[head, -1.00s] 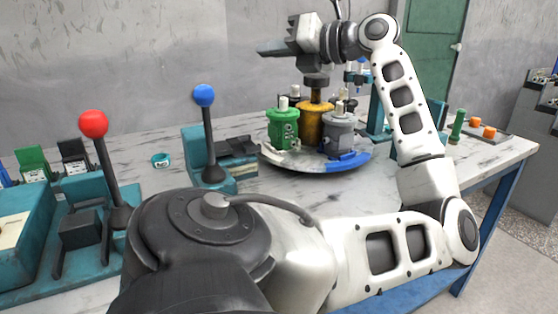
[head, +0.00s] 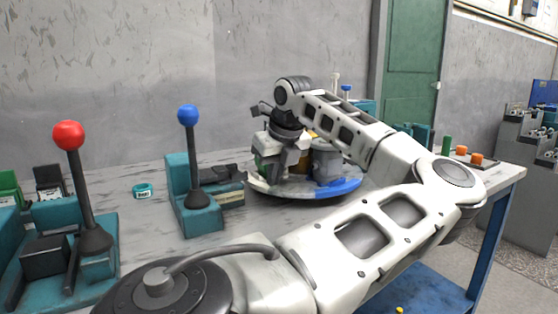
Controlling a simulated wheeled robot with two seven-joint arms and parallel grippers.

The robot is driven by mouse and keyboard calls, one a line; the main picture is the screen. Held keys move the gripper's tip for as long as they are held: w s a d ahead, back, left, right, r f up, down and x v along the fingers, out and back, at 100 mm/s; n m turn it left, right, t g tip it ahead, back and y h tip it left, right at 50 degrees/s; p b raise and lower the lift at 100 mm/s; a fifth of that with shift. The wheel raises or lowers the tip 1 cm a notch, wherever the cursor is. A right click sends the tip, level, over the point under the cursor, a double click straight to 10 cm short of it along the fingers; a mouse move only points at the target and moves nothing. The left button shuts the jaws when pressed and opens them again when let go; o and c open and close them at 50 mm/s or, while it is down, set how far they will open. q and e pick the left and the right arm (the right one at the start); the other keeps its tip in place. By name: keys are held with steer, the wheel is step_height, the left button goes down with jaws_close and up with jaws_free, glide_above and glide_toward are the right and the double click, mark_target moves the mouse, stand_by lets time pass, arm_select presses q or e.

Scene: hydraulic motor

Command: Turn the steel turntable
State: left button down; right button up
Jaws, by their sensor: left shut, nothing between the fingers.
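The steel turntable (head: 308,194) is a round grey plate near the far edge of the table, with a blue section (head: 339,188) at its right front. A grey motor-like part (head: 326,162) stands upright on its right side. Green and yellow parts behind my gripper are mostly hidden. My left gripper (head: 278,174) reaches down over the left front of the turntable, shut and empty. Whether its fingertips touch the plate or a part cannot be told. My right gripper is not in view.
A blue-knobbed lever (head: 188,115) on a teal base stands left of the turntable, and a red-knobbed lever (head: 69,136) farther left. A teal ring (head: 143,190) lies between them. Orange and green pieces (head: 476,158) lie at the table's right end. My arm crosses the front.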

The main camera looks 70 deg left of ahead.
mark_target(259, 181)
arm_select(q)
steer(key=shift+s+a+f, duration=0.1)
steer(key=shift+s+a, duration=0.05)
steer(key=shift+a, duration=0.55)
steer(key=shift+s+a+f, duration=0.15)
steer(key=shift+a, duration=0.6)
steer(key=shift+s+a+f, duration=0.1)
steer(key=shift+s+a, duration=0.05)
steer(key=shift+a, duration=0.55)
steer(key=shift+s+a+m, duration=0.25)
steer(key=shift+a+m, duration=0.05)
steer(key=shift+a, duration=0.35)
steer(key=shift+d+b, duration=0.1)
steer(key=shift+b, duration=0.2)
